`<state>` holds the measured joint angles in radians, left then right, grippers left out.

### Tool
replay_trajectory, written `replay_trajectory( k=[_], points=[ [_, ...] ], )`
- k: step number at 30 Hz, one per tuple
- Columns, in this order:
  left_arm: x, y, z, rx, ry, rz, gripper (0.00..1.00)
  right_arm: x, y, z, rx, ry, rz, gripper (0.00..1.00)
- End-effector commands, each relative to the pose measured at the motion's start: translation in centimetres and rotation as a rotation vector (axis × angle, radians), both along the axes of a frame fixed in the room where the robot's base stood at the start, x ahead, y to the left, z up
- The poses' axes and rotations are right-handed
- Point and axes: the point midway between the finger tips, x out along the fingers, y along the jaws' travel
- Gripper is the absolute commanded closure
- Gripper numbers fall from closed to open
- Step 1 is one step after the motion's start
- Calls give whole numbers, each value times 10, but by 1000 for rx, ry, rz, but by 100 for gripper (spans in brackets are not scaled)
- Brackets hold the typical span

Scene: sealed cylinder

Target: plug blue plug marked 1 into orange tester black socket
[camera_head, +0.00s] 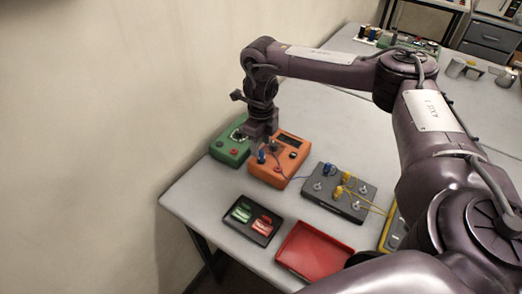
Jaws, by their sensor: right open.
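The orange tester (281,172) stands near the wall side of the table, with a dark display and a red socket on top. A blue plug (261,157) is upright at the tester's left front, with a thin blue cable trailing right. Its number is too small to read, and I cannot tell whether it is seated in the black socket. My right gripper (264,146) points down just above the blue plug, with its jaws open. The gripper partly hides the tester's top. Another blue plug (326,169) is on the dark board (352,207). My left gripper is out of view.
A green tester (229,153) stands close at the orange tester's left. A black tray (242,232) with green and red pieces and a red tray (302,262) lie in front. Yellow plugs (338,190) with yellow cables are on the dark board. The table's far middle is clear.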

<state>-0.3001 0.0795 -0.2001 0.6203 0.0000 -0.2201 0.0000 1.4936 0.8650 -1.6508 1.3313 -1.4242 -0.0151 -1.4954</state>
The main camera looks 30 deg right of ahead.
Motion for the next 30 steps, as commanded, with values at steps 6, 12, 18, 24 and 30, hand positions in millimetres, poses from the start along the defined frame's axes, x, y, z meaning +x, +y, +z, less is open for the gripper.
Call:
replay_trajectory(
  k=[6, 12, 18, 24, 30],
  points=[
    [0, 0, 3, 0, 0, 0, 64, 1, 0, 37, -1, -3, 1, 54],
    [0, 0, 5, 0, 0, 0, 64, 0, 0, 47, -1, 1, 1, 54],
    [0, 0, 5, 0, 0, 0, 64, 0, 0, 46, 0, 1, 0, 54],
    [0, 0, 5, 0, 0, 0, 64, 0, 0, 46, 0, 1, 0, 54],
    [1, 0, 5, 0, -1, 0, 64, 0, 0, 46, 0, 1, 0, 54]
  ],
)
